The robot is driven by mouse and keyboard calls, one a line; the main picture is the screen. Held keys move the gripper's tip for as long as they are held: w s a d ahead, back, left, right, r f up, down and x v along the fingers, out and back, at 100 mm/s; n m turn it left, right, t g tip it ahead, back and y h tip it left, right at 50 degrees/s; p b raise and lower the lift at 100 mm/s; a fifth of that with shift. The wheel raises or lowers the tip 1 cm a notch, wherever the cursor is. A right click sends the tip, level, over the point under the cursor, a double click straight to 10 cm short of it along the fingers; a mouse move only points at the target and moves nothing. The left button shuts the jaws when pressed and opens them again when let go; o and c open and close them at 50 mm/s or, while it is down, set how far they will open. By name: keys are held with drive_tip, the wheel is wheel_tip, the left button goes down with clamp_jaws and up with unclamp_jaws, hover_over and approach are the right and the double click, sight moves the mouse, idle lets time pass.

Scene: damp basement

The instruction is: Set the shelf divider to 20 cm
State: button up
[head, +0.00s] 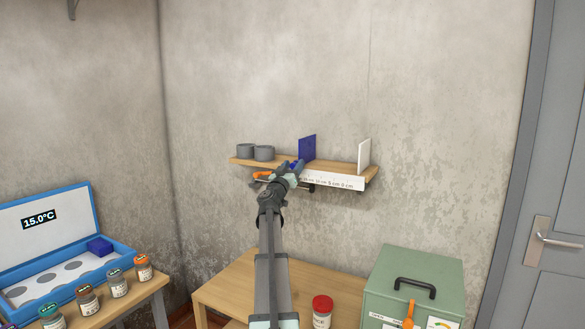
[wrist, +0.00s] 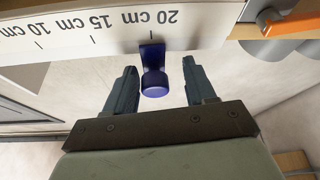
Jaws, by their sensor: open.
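The shelf divider (head: 307,148) is an upright dark blue plate on the wooden shelf (head: 335,166). A white ruler strip (head: 340,182) runs along the shelf's front edge, with 0 cm at the right. In the wrist view the strip (wrist: 70,30) appears upside down. The divider's blue tab (wrist: 152,56) and round knob (wrist: 154,84) hang in front of it; the tab lines up closely with the 20 cm tick. My gripper (head: 292,166) is at the shelf front. In the wrist view my gripper (wrist: 159,76) is open, one finger either side of the knob, with gaps visible.
Two grey cups (head: 264,153) stand at the shelf's left end, with an orange item (head: 262,175) near the front edge there. A white plate (head: 364,154) stands at the right end. Below are a green cabinet (head: 415,283) and a red-lidded jar (head: 322,308).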

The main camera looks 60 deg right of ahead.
drive_tip(key=shift+a, duration=0.1)
drive_tip(key=w+v, duration=0.1)
drive_tip(key=v, duration=1.2)
drive_tip(key=shift+s+a, duration=0.3)
drive_tip(key=shift+s, duration=0.15)
drive_tip(key=shift+f+m, duration=0.15)
drive_tip(key=shift+m, duration=0.15)
